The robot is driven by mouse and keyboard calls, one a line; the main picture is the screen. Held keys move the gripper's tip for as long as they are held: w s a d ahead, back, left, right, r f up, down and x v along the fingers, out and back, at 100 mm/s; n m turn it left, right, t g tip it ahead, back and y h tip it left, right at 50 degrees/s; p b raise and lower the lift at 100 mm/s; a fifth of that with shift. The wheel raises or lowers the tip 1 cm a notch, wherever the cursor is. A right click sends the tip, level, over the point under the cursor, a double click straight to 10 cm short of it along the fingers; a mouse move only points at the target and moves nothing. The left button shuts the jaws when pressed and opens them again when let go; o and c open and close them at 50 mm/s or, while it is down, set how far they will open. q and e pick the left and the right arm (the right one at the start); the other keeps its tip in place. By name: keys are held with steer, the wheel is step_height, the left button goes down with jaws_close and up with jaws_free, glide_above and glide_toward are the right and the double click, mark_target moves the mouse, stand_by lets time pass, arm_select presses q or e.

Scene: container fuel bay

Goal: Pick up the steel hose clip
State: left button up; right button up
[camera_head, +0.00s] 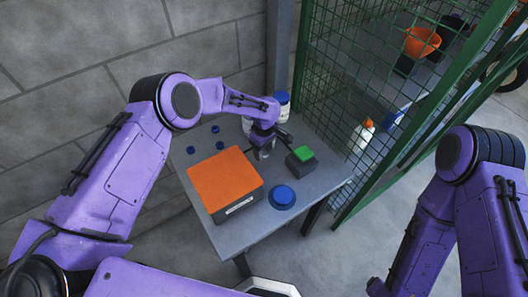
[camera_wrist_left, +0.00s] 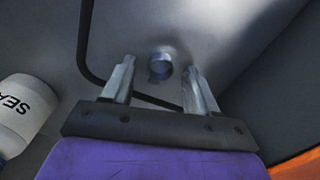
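The steel hose clip (camera_wrist_left: 160,66) shows in the left wrist view as a small grey ring on the grey table. It lies just beyond and between the two fingertips of my left gripper (camera_wrist_left: 160,72), and I see no finger touching it. The fingers are apart with nothing between them. In the head view my left gripper (camera_head: 264,152) points down over the back part of the table, and the clip cannot be made out there. My right arm is at the right of the head view, with its gripper out of view.
An orange-topped box (camera_head: 224,180), a blue round item (camera_head: 284,195) and a dark box with a green top (camera_head: 301,159) stand near the left gripper. A white container (camera_wrist_left: 24,108) and a black hose (camera_wrist_left: 86,50) are close. A green mesh fence (camera_head: 345,95) borders the right.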

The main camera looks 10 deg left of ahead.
arm_select(q)
steer(key=c, duration=0.9)
steer(key=shift+c, duration=0.2)
steer(key=shift+r, duration=0.45)
steer(key=s+d+r+b, duration=0.3)
steer(key=s+d+r, duration=0.5)
steer(key=s+r, duration=0.3)
steer(key=shift+s+r, duration=0.35)
steer(key=shift+r, duration=0.2)
